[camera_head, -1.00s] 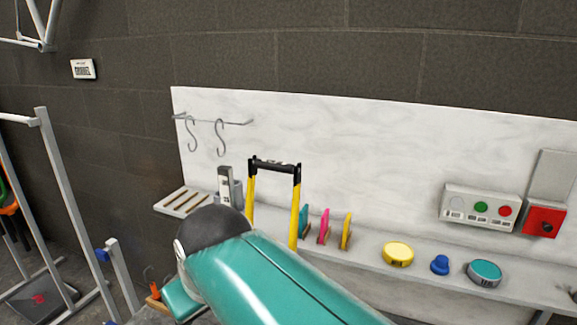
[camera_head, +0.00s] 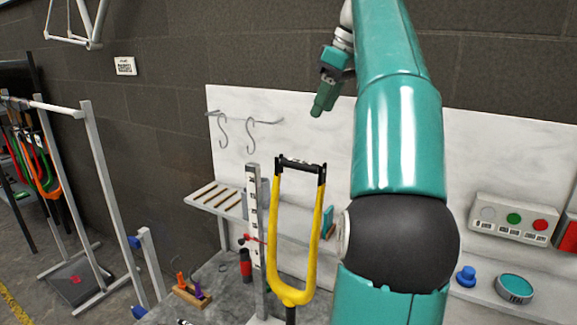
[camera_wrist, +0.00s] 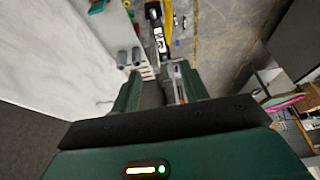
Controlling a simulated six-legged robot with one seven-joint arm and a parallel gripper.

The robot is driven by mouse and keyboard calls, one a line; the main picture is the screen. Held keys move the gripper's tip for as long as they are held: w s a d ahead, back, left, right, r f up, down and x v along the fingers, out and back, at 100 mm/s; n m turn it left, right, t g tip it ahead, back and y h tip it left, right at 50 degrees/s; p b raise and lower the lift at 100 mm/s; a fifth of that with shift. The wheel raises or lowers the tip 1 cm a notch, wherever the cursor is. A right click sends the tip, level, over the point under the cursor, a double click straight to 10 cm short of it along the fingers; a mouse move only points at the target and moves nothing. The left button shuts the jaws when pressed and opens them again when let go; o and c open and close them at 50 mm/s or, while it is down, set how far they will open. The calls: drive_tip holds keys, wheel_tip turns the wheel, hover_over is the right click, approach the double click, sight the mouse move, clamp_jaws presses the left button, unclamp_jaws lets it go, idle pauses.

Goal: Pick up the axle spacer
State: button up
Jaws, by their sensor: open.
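I cannot tell for certain which thing is the axle spacer. A small wooden block (camera_head: 190,295) on the grey bench holds an orange piece (camera_head: 181,281) and a purple piece (camera_head: 198,290); either could be it. My gripper (camera_head: 322,100) is high up in front of the white back panel, well above the bench and apart from these pieces. In the wrist view my gripper (camera_wrist: 160,88) looks down past its two green fingers, which stand apart with nothing clearly held between them.
A yellow fork (camera_head: 314,245) stands upright beside a tall scale post (camera_head: 257,215). A red-and-black cylinder (camera_head: 245,264) is left of the post. A slatted shelf (camera_head: 212,197), hanging hooks (camera_head: 250,134) and a button box (camera_head: 514,219) are along the panel. A grey frame (camera_head: 110,200) stands left.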

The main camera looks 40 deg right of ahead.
hover_over(301, 161)
drive_tip(key=s+d, duration=0.1)
drive_tip(key=s, duration=0.1)
wheel_tip(301, 161, down, 8)
drive_tip(key=shift+s+r, duration=0.1)
drive_tip(key=shift+r, duration=0.05)
drive_tip(key=shift+a+x, duration=0.1)
drive_tip(key=shift+x, duration=1.2)
drive_tip(key=shift+a+x, duration=0.15)
drive_tip(key=shift+x, duration=1.15)
drive_tip(key=shift+f, duration=0.25)
clamp_jaws()
drive_tip(key=shift+d+r, duration=0.1)
drive_tip(key=shift+r, duration=0.1)
